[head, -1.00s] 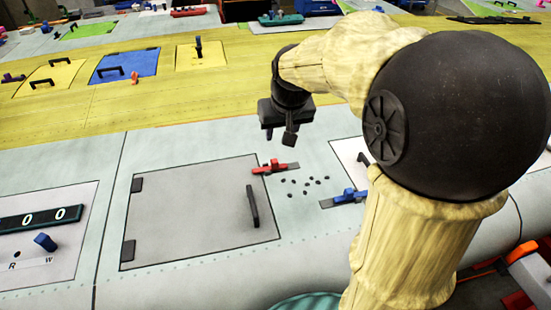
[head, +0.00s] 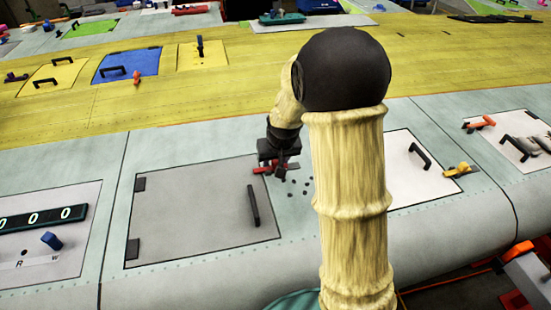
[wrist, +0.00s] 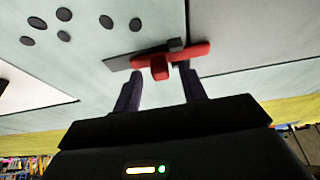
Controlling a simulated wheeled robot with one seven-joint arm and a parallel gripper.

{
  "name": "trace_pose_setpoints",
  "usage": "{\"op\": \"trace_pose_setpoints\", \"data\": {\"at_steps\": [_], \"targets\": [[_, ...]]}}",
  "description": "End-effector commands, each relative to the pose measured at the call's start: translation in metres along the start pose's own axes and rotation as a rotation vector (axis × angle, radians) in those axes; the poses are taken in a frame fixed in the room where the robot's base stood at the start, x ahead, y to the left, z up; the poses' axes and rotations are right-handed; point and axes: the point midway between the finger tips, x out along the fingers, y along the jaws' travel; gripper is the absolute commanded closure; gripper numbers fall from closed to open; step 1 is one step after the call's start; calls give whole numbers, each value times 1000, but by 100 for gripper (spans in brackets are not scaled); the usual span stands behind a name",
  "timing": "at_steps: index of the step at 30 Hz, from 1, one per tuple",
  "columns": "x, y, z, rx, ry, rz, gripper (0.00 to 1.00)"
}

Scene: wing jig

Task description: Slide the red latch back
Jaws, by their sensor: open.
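The red latch (wrist: 170,58) shows in the wrist view just beyond my fingertips, with a red bar, a stub pointing toward me and a dark plate beside it. In the head view the red latch (head: 262,169) is partly hidden behind my gripper (head: 281,166), at the upper right corner of the grey panel (head: 195,210). In the wrist view my gripper (wrist: 160,88) is open, its two dark fingers on either side of the latch's stub. I cannot tell whether either finger touches the latch.
Several dark round spots (wrist: 64,14) lie beside the latch. A black handle (head: 253,205) stands on the grey panel's right side. A white panel (head: 400,180) with a black handle and a yellow latch (head: 457,170) is to the right. My arm hides the surface between.

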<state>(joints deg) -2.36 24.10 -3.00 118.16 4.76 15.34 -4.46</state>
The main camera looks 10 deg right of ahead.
Motion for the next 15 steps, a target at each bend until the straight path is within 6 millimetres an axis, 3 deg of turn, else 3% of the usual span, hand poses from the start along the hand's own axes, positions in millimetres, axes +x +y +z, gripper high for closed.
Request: {"op": "trace_pose_setpoints", "data": {"at_steps": [12, 15], "targets": [[9, 0, 0, 0, 1, 0, 58], [9, 0, 0, 1, 1, 0, 78]]}}
